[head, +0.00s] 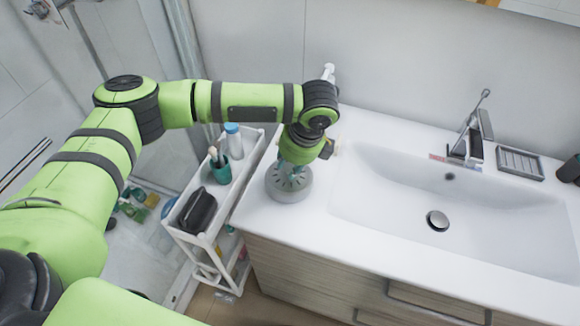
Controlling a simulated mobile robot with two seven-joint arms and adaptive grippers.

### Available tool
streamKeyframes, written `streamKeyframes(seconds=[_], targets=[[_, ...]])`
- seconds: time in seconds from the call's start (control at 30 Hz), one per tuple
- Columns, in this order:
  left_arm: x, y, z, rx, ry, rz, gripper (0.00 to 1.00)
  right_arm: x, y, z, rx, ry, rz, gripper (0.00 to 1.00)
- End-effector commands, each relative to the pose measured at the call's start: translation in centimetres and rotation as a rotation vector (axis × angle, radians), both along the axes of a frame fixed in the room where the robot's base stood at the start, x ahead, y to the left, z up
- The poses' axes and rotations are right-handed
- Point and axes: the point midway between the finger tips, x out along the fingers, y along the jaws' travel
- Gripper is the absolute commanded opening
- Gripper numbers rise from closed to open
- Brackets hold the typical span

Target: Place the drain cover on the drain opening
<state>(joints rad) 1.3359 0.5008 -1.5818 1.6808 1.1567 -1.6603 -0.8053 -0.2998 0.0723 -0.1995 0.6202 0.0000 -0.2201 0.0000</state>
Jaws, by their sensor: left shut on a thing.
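A grey round piece with dark slots in its top, which looks like the drain cover (279,192), is at the left end of the white counter, left of the basin. My left gripper (291,170) points down over its middle and is shut on it. The fingers hide part of its top. Whether its underside touches the counter is hard to tell. In the basin, a round metal drain fitting (437,220) with a dark edge sits at the bottom; I see no other drain opening. My right gripper is not in view.
The white basin (480,235) is empty, with a faucet (474,135) and a slotted soap dish (520,163) behind it. A white cart (240,185) left of the counter holds a teal cup (221,171), a bottle (233,140) and a dark case (197,211).

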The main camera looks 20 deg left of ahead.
Motion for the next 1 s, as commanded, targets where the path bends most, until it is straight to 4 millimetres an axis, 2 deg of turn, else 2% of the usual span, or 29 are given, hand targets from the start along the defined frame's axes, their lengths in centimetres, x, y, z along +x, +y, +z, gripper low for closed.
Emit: streamKeyframes(seconds=[0.17, 0.27, 0.53, 0.7, 0.83, 1.0], targets=[[0.1, 0.0, 1.7, -0.002, -0.005, 0.001, 0.0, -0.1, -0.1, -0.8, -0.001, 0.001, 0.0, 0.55], [0.2, -0.1, 3.5, -0.004, -0.006, 0.0, 0.0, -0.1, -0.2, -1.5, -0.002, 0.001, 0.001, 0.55], [-1.0, -6.0, 7.0, -0.004, -0.004, -0.007, 0.0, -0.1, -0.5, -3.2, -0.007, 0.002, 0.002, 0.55], [-1.7, -9.1, 9.0, -0.001, -0.003, -0.002, 0.0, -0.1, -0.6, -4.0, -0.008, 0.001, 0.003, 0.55], [-2.0, -10.6, 10.1, -0.002, -0.002, -0.002, 0.0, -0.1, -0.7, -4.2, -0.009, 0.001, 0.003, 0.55], [-2.2, -11.4, 10.7, 0.0, -0.002, 0.002, 0.0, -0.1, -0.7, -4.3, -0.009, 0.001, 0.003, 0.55]])
